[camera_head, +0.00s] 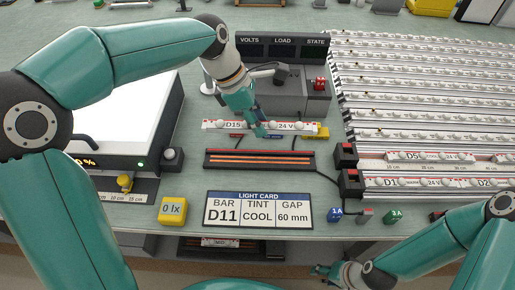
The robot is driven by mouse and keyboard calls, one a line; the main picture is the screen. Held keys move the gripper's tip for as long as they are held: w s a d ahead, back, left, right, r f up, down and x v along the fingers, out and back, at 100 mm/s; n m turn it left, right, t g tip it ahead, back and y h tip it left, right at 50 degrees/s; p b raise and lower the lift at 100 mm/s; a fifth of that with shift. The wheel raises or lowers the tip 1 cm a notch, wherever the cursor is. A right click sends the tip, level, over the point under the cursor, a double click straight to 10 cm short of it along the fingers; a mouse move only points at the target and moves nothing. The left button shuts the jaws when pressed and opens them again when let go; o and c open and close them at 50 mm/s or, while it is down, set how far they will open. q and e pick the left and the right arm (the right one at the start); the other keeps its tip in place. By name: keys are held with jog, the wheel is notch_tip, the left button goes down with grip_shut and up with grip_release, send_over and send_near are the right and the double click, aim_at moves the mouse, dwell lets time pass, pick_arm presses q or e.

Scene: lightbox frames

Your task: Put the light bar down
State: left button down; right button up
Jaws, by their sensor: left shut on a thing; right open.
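My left gripper (261,130) is shut on a white light bar (233,126) with red marks, labelled D15 and 24 V. The bar lies left to right in the view, behind a black holder (220,158) with orange strips. I cannot tell whether the bar touches the bench or hangs just above it. My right gripper (334,273) is open and empty, low at the front edge of the bench. The light card (258,210) reads BAR D11, TINT COOL, GAP 60 mm.
A grey supply box (305,97) with a red part and a VOLTS, LOAD, STATE display (282,42) stands behind. Rails with several bars (430,182) fill the right. A white lightbox (130,105) stands left. A yellow 0 lx meter (173,210) sits beside the card.

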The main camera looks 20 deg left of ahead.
aim_at(239, 122)
pick_arm(q)
notch_tip(239, 122, down, 10)
jog(key=shift+s+f, duration=0.1)
jog(key=shift+f, duration=0.05)
dwell(0.3)
jog(key=shift+f, duration=0.1)
jog(key=shift+f+b, duration=0.45)
jog(key=shift+f, duration=0.05)
jog(key=c, duration=0.8)
grip_release()
jog(key=shift+c, duration=0.2)
jog(key=shift+r, duration=0.1)
jog(key=shift+r+p, duration=0.4)
jog(key=shift+r, duration=0.15)
jog(key=v, duration=1.2)
